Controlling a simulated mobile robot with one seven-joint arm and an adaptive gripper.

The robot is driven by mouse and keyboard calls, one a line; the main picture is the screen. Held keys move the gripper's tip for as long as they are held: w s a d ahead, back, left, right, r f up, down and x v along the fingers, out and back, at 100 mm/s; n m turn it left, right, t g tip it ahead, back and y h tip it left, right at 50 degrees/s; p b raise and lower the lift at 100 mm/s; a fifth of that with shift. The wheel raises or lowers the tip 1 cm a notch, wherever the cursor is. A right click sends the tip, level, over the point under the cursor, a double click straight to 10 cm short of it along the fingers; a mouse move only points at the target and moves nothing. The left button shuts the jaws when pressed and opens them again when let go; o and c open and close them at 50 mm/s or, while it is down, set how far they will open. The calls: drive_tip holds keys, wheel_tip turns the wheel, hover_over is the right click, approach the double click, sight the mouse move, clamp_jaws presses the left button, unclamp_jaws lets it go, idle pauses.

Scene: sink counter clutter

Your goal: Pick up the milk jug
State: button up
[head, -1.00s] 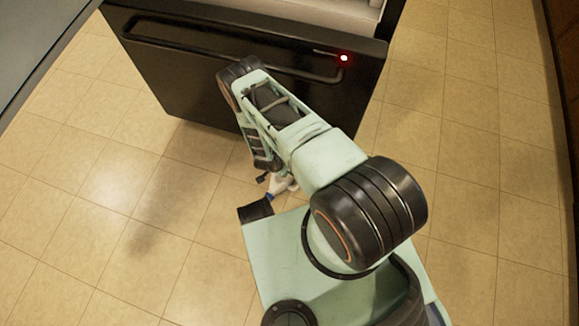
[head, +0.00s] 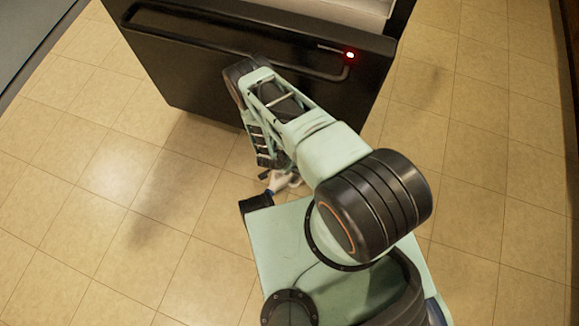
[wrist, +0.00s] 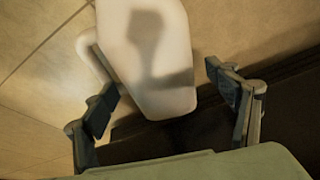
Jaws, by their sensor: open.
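The white milk jug (wrist: 155,55) fills the upper middle of the wrist view, with its handle on the left side and a shadow across its face. My gripper (wrist: 160,82) is open, one dark finger to each side of the jug. The left finger is close to the handle; I cannot tell whether it touches. In the head view, a small white and blue part of the jug (head: 284,181) shows low near the floor, mostly hidden by my arm.
A black appliance front (head: 190,75) with a long bar handle and a small red light (head: 349,55) stands just beyond my arm. The tiled floor (head: 90,190) is clear to the left and right. A grey surface (head: 30,35) edges the upper left.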

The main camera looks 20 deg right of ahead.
drive_tip(key=shift+f+b, duration=0.2)
drive_tip(key=shift+b, duration=0.1)
idle(0.4)
drive_tip(key=c, duration=2)
drive_tip(key=shift+w, duration=0.15)
drive_tip(key=shift+c, duration=0.9)
drive_tip(key=shift+r+p, duration=0.2)
drive_tip(key=shift+p, duration=0.1)
